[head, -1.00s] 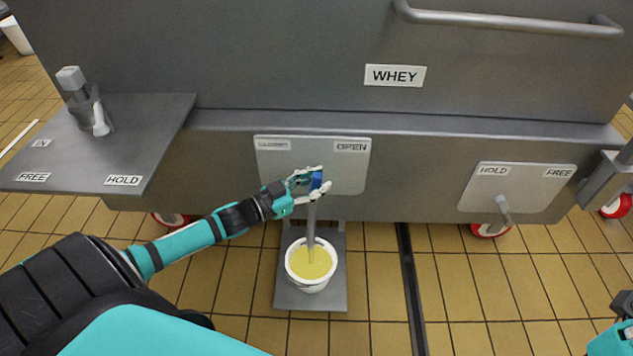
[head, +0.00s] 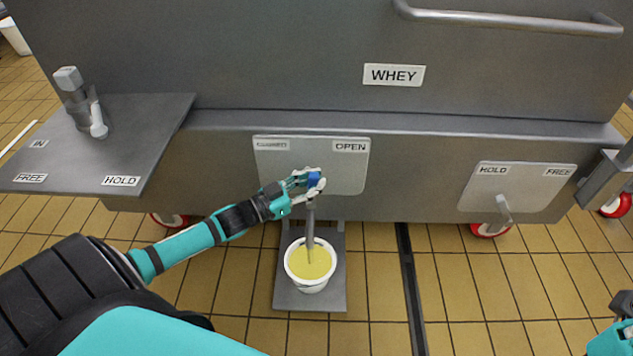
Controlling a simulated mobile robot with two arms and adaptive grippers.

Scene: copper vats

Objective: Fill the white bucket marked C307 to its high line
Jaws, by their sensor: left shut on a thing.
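The white bucket (head: 290,272) stands upright on a grey shelf (head: 337,300) low in front of the vat, with yellow liquid (head: 310,264) in it. A grey stream or spout reaches down into the bucket; I cannot tell which. No C307 mark or high line can be read from here. My left gripper (head: 307,183) is shut on the blue valve handle (head: 314,179), in front of the plate marked CLOSED and OPEN (head: 347,170). The handle sits between the two labels. Only a part of my right arm shows at the lower right edge; its gripper fingers cannot be made out clearly.
The grey vat (head: 250,60) bears a WHEY label (head: 394,75) and a long rail (head: 510,24). A side plate marked HOLD and FREE (head: 517,190) has a small lever. A shelf with a lever (head: 150,125) juts out at left. A dark floor drain (head: 409,280) runs right of the bucket.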

